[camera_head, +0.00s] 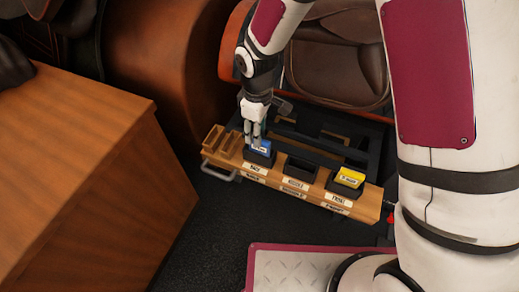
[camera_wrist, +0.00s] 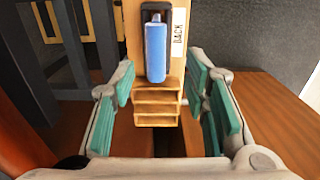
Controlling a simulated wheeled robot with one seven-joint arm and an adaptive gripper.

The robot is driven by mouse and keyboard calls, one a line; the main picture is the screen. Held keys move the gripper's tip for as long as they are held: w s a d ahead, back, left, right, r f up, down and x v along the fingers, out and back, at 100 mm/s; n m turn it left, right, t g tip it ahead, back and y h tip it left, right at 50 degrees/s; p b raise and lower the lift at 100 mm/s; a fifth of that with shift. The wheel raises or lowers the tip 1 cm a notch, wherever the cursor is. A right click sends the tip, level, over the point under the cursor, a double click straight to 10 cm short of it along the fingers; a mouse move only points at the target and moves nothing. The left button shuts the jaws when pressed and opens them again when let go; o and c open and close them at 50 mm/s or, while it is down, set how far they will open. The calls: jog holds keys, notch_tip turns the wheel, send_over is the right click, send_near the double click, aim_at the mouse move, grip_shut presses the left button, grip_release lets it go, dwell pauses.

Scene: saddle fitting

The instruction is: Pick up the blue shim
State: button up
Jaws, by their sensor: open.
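The blue shim (camera_head: 262,148) sits in a black holder (camera_head: 258,159) at the left part of a wooden rack (camera_head: 281,182) in the head view. It also shows in the wrist view as a blue block (camera_wrist: 156,50) in its black holder, beside a label reading BACK. My gripper (camera_head: 253,141) is just above and beside the shim in the head view. In the wrist view the gripper (camera_wrist: 168,108) has its teal-padded fingers spread wide, with the shim ahead between their lines. Nothing is between the pads. Whether a finger touches the shim cannot be told.
A yellow block (camera_head: 350,177) sits in the right black holder; the middle holder (camera_head: 300,167) looks empty. Wooden slots (camera_head: 222,140) stand at the rack's left end. A brown seat (camera_head: 335,65) is behind, and a wooden cabinet (camera_head: 80,160) is at left.

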aim_at(264, 150)
jog(key=shift+w+a+f+b, duration=0.1)
jog(key=shift+f+b, duration=0.15)
jog(key=shift+f, duration=0.65)
jog(key=shift+w+a+f+b, duration=0.15)
jog(key=shift+f+b, duration=0.1)
jog(key=shift+f, duration=0.7)
jog(key=shift+w+a+f+b, duration=0.1)
jog(key=shift+f+b, duration=0.15)
jog(key=shift+f, duration=0.65)
grip_shut()
